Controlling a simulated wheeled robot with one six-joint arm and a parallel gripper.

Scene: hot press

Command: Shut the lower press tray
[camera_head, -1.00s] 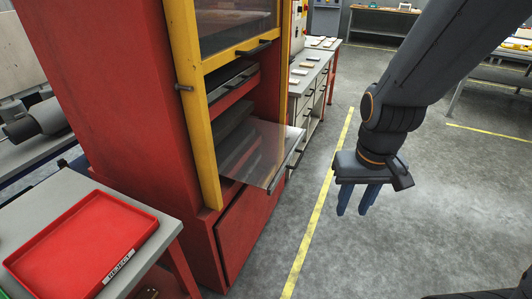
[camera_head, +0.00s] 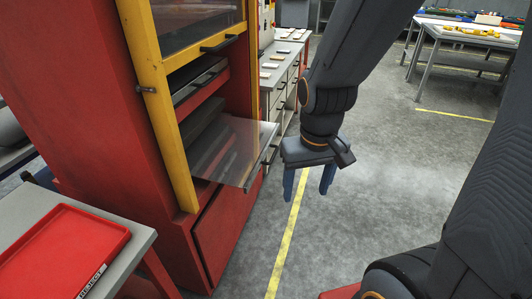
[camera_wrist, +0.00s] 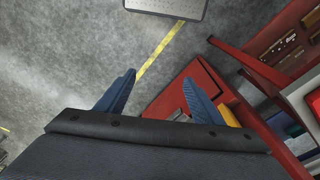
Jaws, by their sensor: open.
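The lower press tray (camera_head: 232,150) is a clear plate with a dark front bar and handle (camera_head: 263,160). It sticks out from the red press (camera_head: 95,115) below the yellow frame, in the head view. My gripper (camera_head: 308,190) points down with its two blue fingers apart and empty. In the head view it appears to the right of the tray's front edge, with a gap of floor showing between them. In the wrist view my gripper (camera_wrist: 160,95) also shows spread fingers with nothing between them.
A shut upper tray (camera_head: 198,80) sits above the lower one. A grey table with a red reject bin (camera_head: 60,250) stands at the lower left. A drawer cabinet (camera_head: 280,85) stands behind the tray. The floor (camera_head: 390,170) to the right is clear.

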